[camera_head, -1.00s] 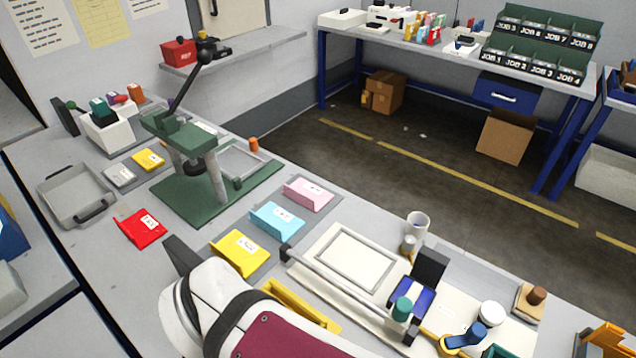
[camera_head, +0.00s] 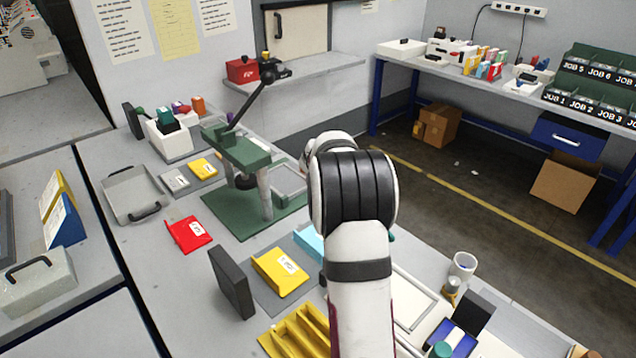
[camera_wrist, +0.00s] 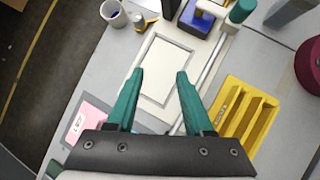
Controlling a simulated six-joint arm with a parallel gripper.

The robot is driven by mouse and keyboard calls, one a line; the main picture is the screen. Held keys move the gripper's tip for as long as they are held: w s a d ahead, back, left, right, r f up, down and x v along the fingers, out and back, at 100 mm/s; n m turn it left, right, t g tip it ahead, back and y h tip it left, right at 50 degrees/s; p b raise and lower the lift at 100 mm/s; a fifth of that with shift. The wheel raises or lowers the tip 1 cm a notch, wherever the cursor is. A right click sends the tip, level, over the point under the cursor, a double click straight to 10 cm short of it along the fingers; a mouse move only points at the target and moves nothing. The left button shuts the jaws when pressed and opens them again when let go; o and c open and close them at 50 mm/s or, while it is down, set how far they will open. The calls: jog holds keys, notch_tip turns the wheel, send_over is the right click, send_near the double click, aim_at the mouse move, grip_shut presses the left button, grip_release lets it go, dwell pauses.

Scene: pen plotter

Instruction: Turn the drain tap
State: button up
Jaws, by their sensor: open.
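I cannot make out a drain tap in either current view. My gripper (camera_wrist: 159,74) is open, with two teal fingers apart and nothing between them. In the wrist view it hangs above the pale plotter bed, by a raised rectangular frame (camera_wrist: 143,70). In the head view my arm hides the gripper almost wholly, and it covers part of the bed. A blue pad (camera_wrist: 198,16) and a teal knob (camera_wrist: 240,10) show at the top of the wrist view. The blue pad is also at the bottom right of the head view (camera_head: 450,338).
A slotted yellow tray (camera_wrist: 245,115) stands beside the bed. A white cup (camera_wrist: 113,12) is at its far side. A green press (camera_head: 240,150) with a raised lever, a red tray (camera_head: 188,234), a yellow tray (camera_head: 279,272) and a dark upright block (camera_head: 231,283) stand on the left.

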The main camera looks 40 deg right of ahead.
aim_at(454, 280)
jog(key=s+d+f+n, duration=0.1)
jog(key=s+d+f, duration=0.3)
jog(key=d+f, duration=0.1)
jog(key=s+d+f+g, duration=0.1)
jog(key=s+d+f, duration=0.3)
jog(key=d+f, duration=0.1)
jog(key=s+d+f+n, duration=0.1)
jog(key=s+d+f, duration=0.3)
jog(key=d+f, duration=0.1)
jog(key=shift+s+d+f+n+g+h, duration=0.3)
jog(key=shift+s+f+g+h, duration=0.1)
jog(key=shift+c, duration=0.4)
grip_shut()
